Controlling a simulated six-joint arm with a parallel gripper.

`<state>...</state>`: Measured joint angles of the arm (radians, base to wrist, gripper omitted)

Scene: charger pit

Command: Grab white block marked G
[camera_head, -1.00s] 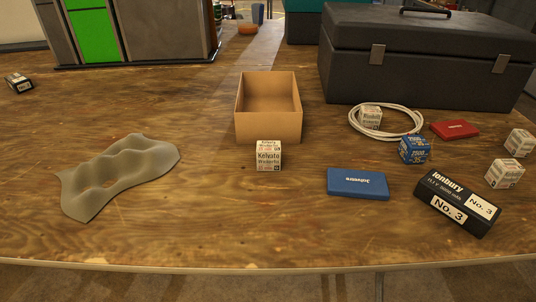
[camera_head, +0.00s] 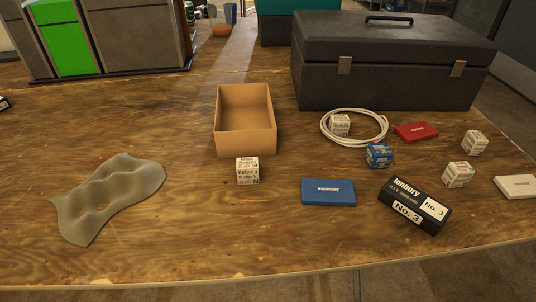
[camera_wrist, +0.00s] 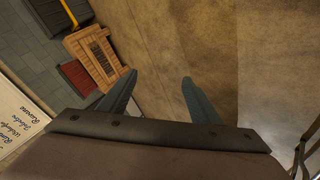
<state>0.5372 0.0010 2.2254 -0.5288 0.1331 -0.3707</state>
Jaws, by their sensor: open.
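Several white blocks with dark print lie on the wooden table in the head view. One white block (camera_head: 248,171) stands in front of the cardboard box, one white block (camera_head: 340,125) sits inside the cable loop, and two more, a nearer white block (camera_head: 458,175) and a farther white block (camera_head: 474,143), stand at the right. I cannot make out a G on any of them. My gripper (camera_wrist: 158,88) shows only in the wrist view, open, with nothing between its fingers, over a bare brown surface. No white block is recognisable there.
An open cardboard box (camera_head: 245,140), a white cable (camera_head: 383,132), a blue cube (camera_head: 379,155), a blue box (camera_head: 329,192), a black box (camera_head: 414,205), a red box (camera_head: 416,132) and a dark toolbox (camera_head: 390,65) surround the blocks. A grey moulded piece (camera_head: 108,195) lies left.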

